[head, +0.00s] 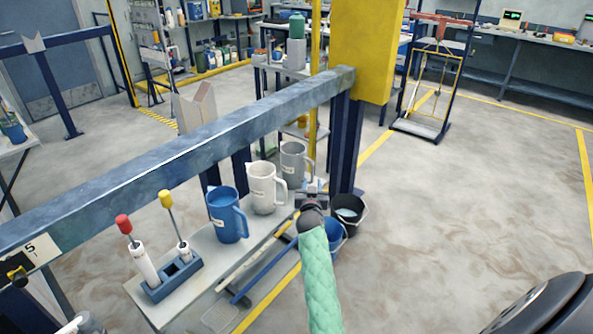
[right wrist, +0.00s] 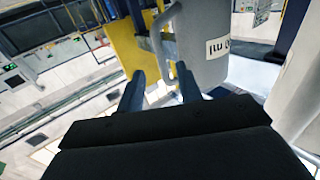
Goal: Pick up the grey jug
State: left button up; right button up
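The grey jug (head: 293,163) stands upright at the far right end of a narrow shelf, its handle on the right. In the right wrist view its labelled body (right wrist: 203,45) fills the top middle, with the handle at its left edge. My right gripper (head: 312,190), on the green-sleeved arm, is just in front of the jug's handle side. In the right wrist view its two fingers (right wrist: 160,72) are apart, with the handle just ahead, close to the right-hand finger; contact cannot be told. My left gripper is not in view.
A white jug (head: 262,188) and a blue jug (head: 224,215) stand beside the grey one on the shelf (head: 212,257). Buckets (head: 349,214) sit below at right. The floor at right is clear.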

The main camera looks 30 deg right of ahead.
aim_at(312, 174)
jog(key=shift+p+x, duration=0.35)
jog(key=shift+x, duration=0.85)
jog(key=shift+w+d+r, duration=0.2)
jog(key=shift+w+r, duration=0.1)
jog(key=shift+w, duration=0.2)
jog(key=x, duration=0.1)
jog(key=p+x, duration=0.1)
jog(key=x, duration=0.1)
jog(key=shift+f, duration=0.3)
jog(key=shift+w, duration=0.15)
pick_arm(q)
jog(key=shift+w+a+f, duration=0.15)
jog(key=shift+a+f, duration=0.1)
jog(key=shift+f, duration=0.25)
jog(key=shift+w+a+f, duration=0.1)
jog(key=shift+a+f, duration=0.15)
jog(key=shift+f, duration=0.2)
pick_arm(e)
jog(key=shift+d, duration=0.1)
grip_shut()
jog(key=shift+r, duration=0.1)
